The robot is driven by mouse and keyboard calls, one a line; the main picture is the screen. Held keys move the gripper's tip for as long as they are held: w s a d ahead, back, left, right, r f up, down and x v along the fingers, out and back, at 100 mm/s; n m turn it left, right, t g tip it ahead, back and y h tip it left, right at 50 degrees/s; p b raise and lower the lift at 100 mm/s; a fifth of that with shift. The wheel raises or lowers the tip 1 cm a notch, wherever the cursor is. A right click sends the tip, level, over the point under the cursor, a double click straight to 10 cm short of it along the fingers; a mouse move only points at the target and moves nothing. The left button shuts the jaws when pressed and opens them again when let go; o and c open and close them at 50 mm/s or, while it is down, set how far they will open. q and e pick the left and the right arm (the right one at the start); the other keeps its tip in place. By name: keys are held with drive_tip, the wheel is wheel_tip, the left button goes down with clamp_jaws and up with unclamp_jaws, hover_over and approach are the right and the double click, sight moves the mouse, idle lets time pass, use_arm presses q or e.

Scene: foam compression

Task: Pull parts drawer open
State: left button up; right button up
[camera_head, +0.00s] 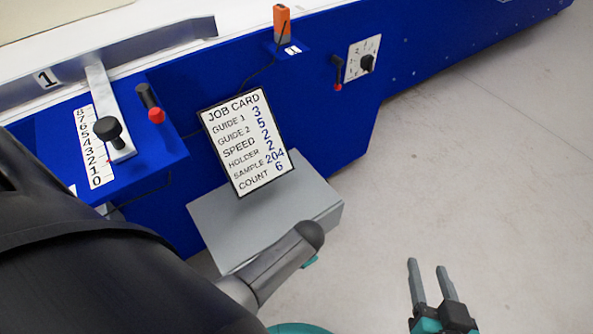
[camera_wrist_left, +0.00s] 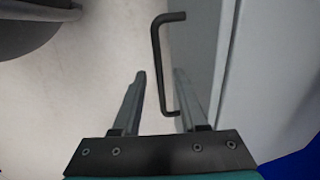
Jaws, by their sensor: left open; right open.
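My left gripper (camera_wrist_left: 160,76) is open. Its two fingers lie on either side of the handle bar in that view; contact cannot be told. In the head view the grey cabinet (camera_head: 225,225) stands against the blue machine, partly hidden by my left arm. The handle and my left fingers are hidden there. My right gripper (camera_head: 427,266) is open and empty over the floor at the lower right.
A job card (camera_head: 247,140) stands above the cabinet. The blue machine (camera_head: 340,120) carries a black knob (camera_head: 107,128), a red-tipped lever (camera_head: 152,105), an orange device (camera_head: 281,24) and a dial plate (camera_head: 362,58). The grey floor (camera_head: 480,150) at right is clear.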

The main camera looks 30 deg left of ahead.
use_arm(q)
clamp_jaws()
idle(0.3)
idle(1.1)
